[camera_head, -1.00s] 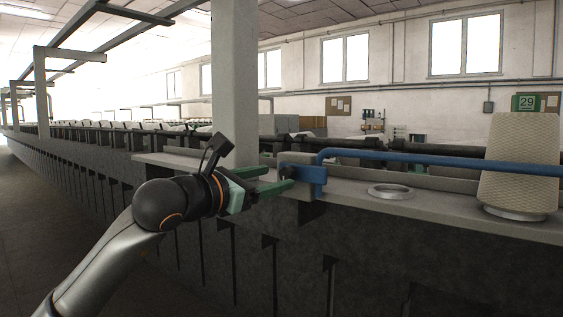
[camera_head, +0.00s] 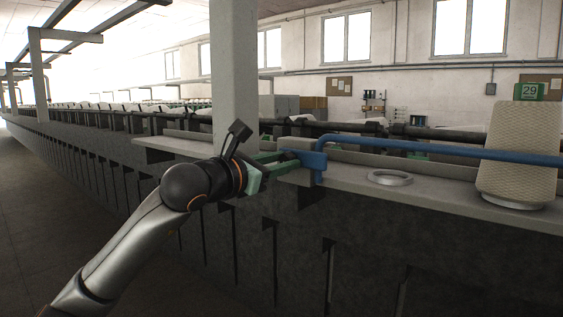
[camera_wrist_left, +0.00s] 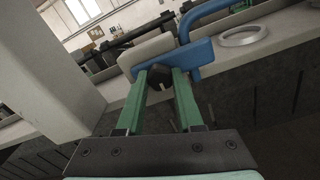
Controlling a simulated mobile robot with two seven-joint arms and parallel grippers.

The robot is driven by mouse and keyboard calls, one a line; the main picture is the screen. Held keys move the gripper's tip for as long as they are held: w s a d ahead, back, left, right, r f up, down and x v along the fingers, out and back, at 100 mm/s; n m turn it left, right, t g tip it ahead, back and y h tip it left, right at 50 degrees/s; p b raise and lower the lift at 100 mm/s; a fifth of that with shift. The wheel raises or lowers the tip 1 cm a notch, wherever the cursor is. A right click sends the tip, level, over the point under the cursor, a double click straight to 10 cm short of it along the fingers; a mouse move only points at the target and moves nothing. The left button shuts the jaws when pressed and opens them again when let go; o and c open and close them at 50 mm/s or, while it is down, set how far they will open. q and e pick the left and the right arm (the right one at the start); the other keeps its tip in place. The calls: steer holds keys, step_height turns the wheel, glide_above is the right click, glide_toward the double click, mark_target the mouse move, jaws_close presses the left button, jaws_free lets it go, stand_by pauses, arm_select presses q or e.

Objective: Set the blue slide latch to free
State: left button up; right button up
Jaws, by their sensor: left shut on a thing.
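The blue slide latch (camera_head: 314,160) is a blue plate at the front edge of the grey machine ledge. In the left wrist view the blue plate (camera_wrist_left: 203,56) has a dark round knob (camera_wrist_left: 160,77) at its near face. My left gripper (camera_head: 286,160) has green fingers that reach the latch from the left. In the wrist view the left gripper (camera_wrist_left: 163,78) is shut on the dark knob, one finger on each side. The fingers hide part of the plate. My right gripper is not in view.
A blue bar (camera_head: 440,149) runs right from the latch above the ledge. A pale metal ring (camera_head: 390,178) and a cream yarn cone (camera_head: 517,155) are on the ledge to the right. A grey post (camera_head: 234,80) rises behind my left wrist.

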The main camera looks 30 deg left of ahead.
arm_select(q)
jaws_close()
stand_by(0.8)
